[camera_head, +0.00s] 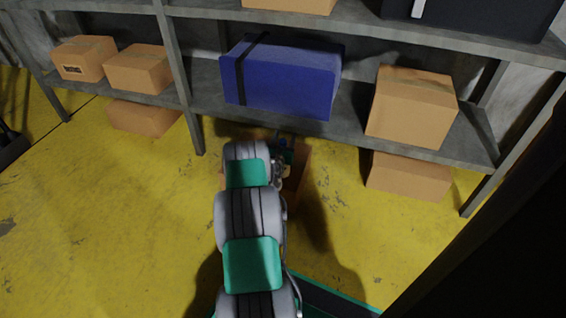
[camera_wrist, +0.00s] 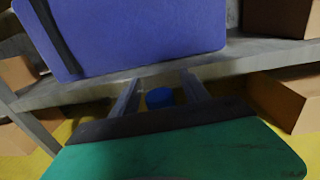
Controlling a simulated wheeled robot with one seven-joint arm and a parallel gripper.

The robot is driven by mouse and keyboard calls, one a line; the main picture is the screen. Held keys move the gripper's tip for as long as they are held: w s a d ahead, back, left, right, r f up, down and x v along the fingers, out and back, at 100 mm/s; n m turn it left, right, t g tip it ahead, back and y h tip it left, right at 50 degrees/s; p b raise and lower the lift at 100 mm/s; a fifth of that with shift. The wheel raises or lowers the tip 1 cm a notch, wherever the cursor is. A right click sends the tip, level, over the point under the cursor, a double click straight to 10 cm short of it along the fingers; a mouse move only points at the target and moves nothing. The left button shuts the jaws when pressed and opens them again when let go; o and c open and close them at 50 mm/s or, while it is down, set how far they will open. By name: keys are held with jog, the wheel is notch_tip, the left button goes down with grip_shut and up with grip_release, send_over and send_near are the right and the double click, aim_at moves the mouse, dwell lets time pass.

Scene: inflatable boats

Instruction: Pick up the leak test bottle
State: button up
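A round blue object (camera_wrist: 160,98), which may be the cap of the leak test bottle, shows between my fingers in the wrist view. The rest of it is hidden behind the gripper body, so I cannot tell its full shape. My gripper (camera_wrist: 160,80) is open, with a finger on each side of the blue object and a visible gap to both. In the head view a small patch of blue (camera_head: 283,143) shows at the end of my arm, in front of the shelf. My arm covers much of that spot.
A grey shelf (camera_head: 205,78) stands just ahead, holding a large blue case (camera_head: 285,80) and cardboard boxes (camera_head: 412,108). A brown box (camera_head: 298,180) is partly hidden beside my arm. Boxes (camera_head: 408,178) also sit below the shelf. The yellow floor (camera_head: 120,220) is clear at left.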

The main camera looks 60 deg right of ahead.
grip_shut()
dwell(0.3)
dwell(0.9)
jog(key=shift+r, duration=0.1)
